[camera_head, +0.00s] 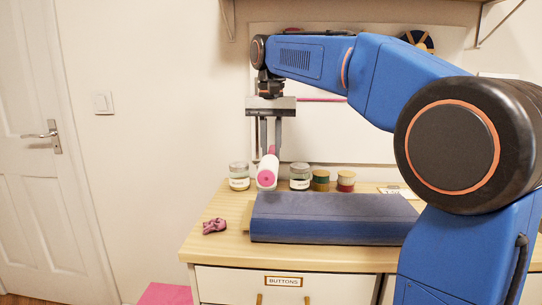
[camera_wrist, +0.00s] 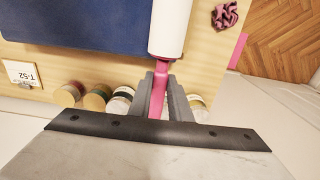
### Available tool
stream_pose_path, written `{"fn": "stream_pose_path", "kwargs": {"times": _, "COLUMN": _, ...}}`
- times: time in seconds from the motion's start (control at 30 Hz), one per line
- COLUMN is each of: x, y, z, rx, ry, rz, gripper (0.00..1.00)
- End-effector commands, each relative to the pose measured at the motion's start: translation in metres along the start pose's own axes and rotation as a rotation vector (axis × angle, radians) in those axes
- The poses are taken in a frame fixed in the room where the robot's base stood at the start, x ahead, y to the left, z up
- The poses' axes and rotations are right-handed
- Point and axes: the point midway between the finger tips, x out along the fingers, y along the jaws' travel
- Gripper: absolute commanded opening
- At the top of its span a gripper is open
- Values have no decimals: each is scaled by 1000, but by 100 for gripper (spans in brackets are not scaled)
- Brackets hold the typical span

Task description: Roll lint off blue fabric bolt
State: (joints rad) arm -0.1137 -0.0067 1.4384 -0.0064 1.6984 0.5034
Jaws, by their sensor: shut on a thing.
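The blue fabric bolt (camera_head: 335,218) lies flat on the wooden dresser top. In the wrist view the bolt (camera_wrist: 75,25) fills the upper left. My gripper (camera_head: 271,150) points down, shut on the pink handle of the lint roller (camera_head: 268,172). The roller has a white sleeve with a pink end. In the wrist view its white sleeve (camera_wrist: 167,28) extends away from my gripper (camera_wrist: 161,95), beside the bolt's edge. It appears held above the dresser, near the bolt's back left corner; the exact gap to the bolt cannot be told.
Several jars and spools stand along the back of the dresser, including a labelled jar (camera_head: 300,177) and a red spool (camera_head: 346,181). A crumpled purple scrap (camera_head: 214,225) lies left of the bolt. A small card (camera_wrist: 22,74) lies behind the bolt. The dresser's left front corner is clear.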

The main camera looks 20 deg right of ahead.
Motion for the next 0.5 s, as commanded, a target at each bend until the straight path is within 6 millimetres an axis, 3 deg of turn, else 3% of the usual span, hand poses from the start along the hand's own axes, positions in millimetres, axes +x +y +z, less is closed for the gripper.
{"fn": "stream_pose_path", "kwargs": {"times": 0.5, "x": -3, "y": 0, "z": 6, "rx": 0, "ry": 1, "rz": -1, "gripper": 0}}
